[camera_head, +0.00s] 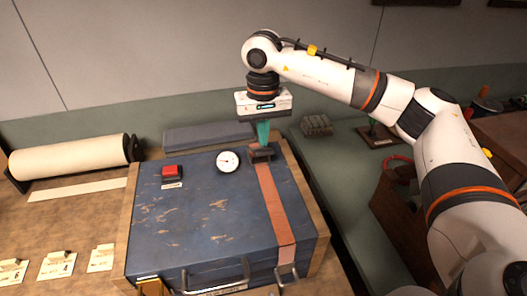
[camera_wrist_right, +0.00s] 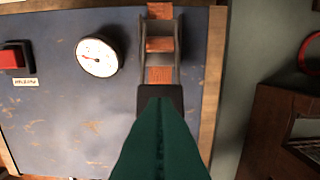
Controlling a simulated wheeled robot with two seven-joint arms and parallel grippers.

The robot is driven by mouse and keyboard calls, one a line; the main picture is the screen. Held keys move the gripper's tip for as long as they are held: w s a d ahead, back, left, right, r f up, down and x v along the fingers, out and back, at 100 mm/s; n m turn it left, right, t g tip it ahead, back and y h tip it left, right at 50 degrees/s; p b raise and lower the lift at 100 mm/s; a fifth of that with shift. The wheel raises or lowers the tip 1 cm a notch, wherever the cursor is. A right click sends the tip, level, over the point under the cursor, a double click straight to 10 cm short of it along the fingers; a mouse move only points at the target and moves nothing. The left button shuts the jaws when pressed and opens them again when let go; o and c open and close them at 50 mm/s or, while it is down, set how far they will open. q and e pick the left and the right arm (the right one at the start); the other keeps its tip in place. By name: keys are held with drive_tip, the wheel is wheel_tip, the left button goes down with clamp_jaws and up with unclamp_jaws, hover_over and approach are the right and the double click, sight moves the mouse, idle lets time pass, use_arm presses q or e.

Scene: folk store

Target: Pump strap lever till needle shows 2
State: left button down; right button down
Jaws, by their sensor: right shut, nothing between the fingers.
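A blue case (camera_head: 190,235) with scuffed paint stands on the wooden counter. An orange-brown strap (camera_head: 275,205) runs over its right side through a dark lever buckle (camera_head: 262,153), which also shows in the right wrist view (camera_wrist_right: 161,97). A round white dial (camera_head: 228,161) sits left of the strap; in the right wrist view (camera_wrist_right: 97,56) its needle points left, but the numbers are too small to read. My right gripper (camera_head: 263,143) points down at the lever with its green fingers shut and empty; whether they touch it I cannot tell. My left gripper is not in view.
A red button (camera_head: 172,171) with a label sits left of the dial. A paper roll (camera_head: 70,157) and numbered cards (camera_head: 56,265) lie at the left. A grey block (camera_head: 208,136) lies behind the case. A brown box (camera_head: 400,205) stands to the right.

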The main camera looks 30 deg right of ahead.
sight(264, 150)
drive_tip(key=shift+f, duration=0.1)
drive_tip(key=shift+s+a+f+b, duration=0.1)
drive_tip(key=shift+s+f+b, duration=0.1)
drive_tip(key=shift+f+b, duration=1)
drive_tip(key=shift+s+f+b, duration=0.2)
drive_tip(key=shift+f+b, duration=0.7)
drive_tip(key=shift+f, duration=0.45)
drive_tip(key=shift+r+p, duration=2.65)
drive_tip(key=shift+r, duration=1.9)
